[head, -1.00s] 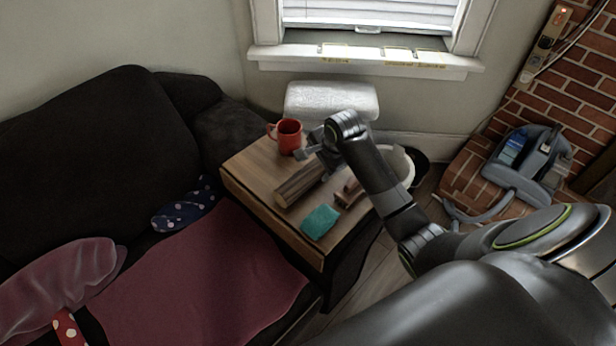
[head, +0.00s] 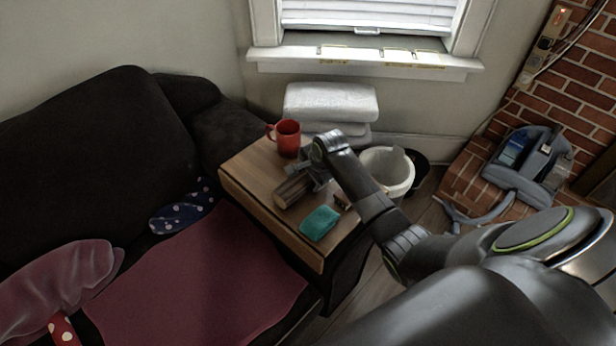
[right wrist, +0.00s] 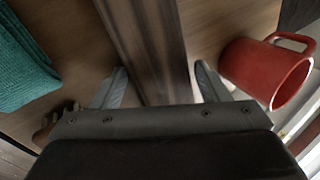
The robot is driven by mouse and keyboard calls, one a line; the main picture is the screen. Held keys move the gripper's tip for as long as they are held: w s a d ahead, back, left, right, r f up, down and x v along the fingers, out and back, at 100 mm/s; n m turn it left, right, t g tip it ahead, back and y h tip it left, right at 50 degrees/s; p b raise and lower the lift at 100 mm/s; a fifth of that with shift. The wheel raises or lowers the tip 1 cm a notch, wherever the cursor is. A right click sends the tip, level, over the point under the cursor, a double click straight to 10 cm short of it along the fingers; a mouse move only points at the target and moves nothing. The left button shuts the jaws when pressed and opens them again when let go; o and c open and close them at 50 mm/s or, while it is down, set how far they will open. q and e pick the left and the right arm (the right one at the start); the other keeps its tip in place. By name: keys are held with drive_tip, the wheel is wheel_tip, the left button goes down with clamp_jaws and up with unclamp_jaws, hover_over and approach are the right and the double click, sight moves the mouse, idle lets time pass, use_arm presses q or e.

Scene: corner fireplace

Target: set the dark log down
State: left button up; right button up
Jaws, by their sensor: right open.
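The dark log (head: 287,192) lies on the wooden side table (head: 252,178), with its pale cut end toward the front. My right gripper (head: 310,172) is over the log's far part and hides it in the head view. In the right wrist view the log (right wrist: 146,40) runs between the two spread fingers of my right gripper (right wrist: 162,78), with gaps at both sides. The gripper is open. My left gripper is out of view.
A red mug (head: 286,137) stands at the table's back, close to one finger in the wrist view. A teal cloth (head: 320,223) and a small brown piece (head: 343,200) lie at the right. A white bin (head: 388,168) stands beyond the table.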

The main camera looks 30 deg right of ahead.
drive_tip(key=c, duration=1.1)
